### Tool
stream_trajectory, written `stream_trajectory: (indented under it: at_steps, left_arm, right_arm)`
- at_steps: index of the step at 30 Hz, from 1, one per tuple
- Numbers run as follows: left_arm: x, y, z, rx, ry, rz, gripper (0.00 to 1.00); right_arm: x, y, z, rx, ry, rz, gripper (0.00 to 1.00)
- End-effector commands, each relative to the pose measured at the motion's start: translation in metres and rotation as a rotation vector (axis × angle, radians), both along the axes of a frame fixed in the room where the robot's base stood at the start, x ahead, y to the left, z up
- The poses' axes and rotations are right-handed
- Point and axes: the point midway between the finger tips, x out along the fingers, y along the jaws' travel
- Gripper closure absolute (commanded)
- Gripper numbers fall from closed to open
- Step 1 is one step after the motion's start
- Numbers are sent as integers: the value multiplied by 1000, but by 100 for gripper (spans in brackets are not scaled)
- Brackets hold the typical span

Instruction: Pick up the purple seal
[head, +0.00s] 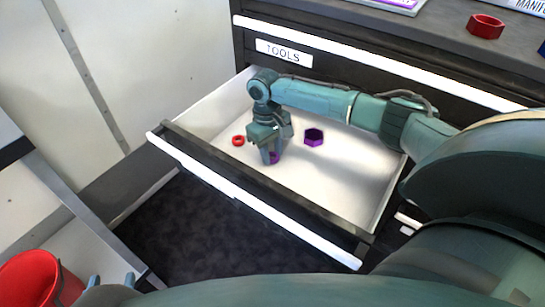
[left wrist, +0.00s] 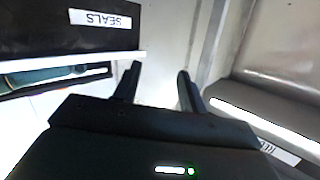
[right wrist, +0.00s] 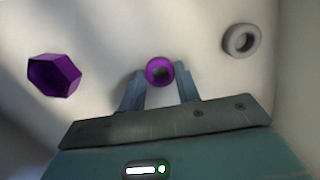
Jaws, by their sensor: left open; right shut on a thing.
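The purple seal (head: 274,158) is a small round ring in the open drawer, partly hidden by my right gripper (head: 268,155). In the right wrist view the seal (right wrist: 160,70) sits between the fingertips of my right gripper (right wrist: 160,92), which is shut on it. I cannot tell whether the seal is clear of the drawer floor. My left gripper (head: 112,281) is open and empty at the lower left of the head view. Its two fingers (left wrist: 159,75) stand apart in the left wrist view.
The white drawer (head: 340,185), below the TOOLS label (head: 284,53), also holds a purple hexagonal piece (head: 314,137) and a small red ring (head: 238,141). A red bucket (head: 30,282) is at lower left. A red hexagonal ring (head: 485,26) sits on the top.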

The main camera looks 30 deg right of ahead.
Motion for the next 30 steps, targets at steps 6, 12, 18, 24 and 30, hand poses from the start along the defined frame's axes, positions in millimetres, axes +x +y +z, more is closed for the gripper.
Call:
stream_trajectory:
  at_steps: [6, 12, 18, 24, 30]
  left_arm:
    - [0, 0, 0, 0, 1, 0, 58]
    - [0, 0, 0, 0, 1, 0, 58]
    - [-3, 2, 4, 0, 64, 9, 58]
    - [-9, 4, 7, -3, 146, 14, 58]
    - [-11, 7, 14, -25, 152, 28, 58]
  right_arm:
    - [0, 0, 0, 0, 0, 0, 90]
    - [0, 0, 1, 0, 0, 0, 90]
    - [1, 0, 28, 2, -3, 0, 90]
    - [1, 0, 70, 0, -2, -1, 90]
    - [0, 1, 98, 1, -2, 0, 90]
